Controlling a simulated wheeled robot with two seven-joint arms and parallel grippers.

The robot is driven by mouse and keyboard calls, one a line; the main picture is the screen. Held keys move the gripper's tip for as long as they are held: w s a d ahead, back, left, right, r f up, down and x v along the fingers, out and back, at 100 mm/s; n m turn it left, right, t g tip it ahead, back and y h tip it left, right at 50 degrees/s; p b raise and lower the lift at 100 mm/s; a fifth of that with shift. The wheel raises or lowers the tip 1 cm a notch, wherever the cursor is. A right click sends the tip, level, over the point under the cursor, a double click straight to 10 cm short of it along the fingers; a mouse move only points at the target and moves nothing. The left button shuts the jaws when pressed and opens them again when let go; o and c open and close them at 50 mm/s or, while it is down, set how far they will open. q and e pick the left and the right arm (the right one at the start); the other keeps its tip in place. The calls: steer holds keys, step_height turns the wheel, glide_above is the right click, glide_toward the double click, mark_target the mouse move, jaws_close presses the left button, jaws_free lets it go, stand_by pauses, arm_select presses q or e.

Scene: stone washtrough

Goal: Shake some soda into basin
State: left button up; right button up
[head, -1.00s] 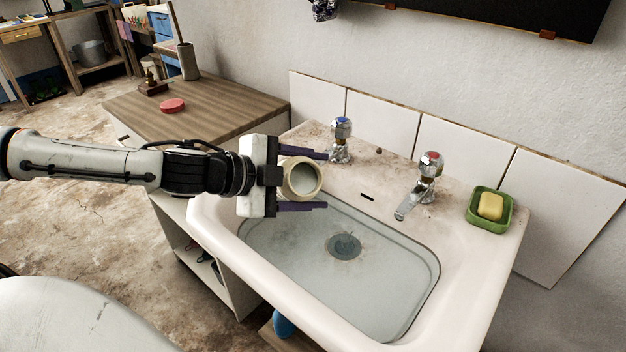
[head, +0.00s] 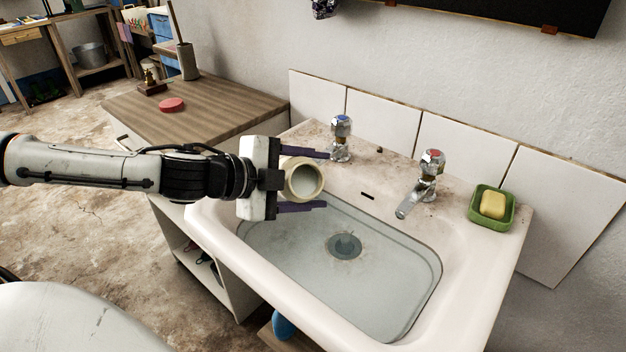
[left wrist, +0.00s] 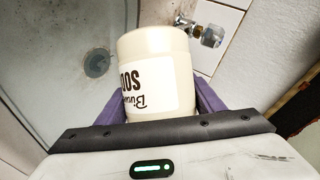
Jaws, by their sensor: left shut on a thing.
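My left gripper (head: 303,180) is shut on a cream soda jar (head: 303,180), over the left back part of the basin (head: 390,262). The jar is tipped, and its open mouth faces the head camera, with pale contents inside. In the left wrist view the jar (left wrist: 155,60) sits between the purple fingers, and its label with "SOD" lettering reads upside down. The basin is white, with a dark drain (head: 344,246) and what looks like clear water in it. A red lid (head: 171,105) lies on the wooden worktop. My right gripper is not in view.
A blue-marked tap (head: 341,138) stands close behind the jar. A red-marked tap (head: 425,182) with its spout is farther right. A green dish (head: 478,217) with yellow soap sits on the right rim. The wooden worktop (head: 215,105) is mostly clear.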

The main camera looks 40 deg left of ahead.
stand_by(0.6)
arm_select(q)
steer(key=shift+m+b, duration=0.4)
steer(key=shift+b, duration=0.3)
steer(key=shift+f+y, duration=0.1)
steer(key=shift+y, duration=0.2)
steer(key=shift+w+f+t+b, duration=0.15)
steer(key=shift+t+b, duration=0.15)
steer(key=shift+b, duration=0.35)
steer(key=shift+a+m, duration=0.1)
steer(key=shift+m, duration=0.2)
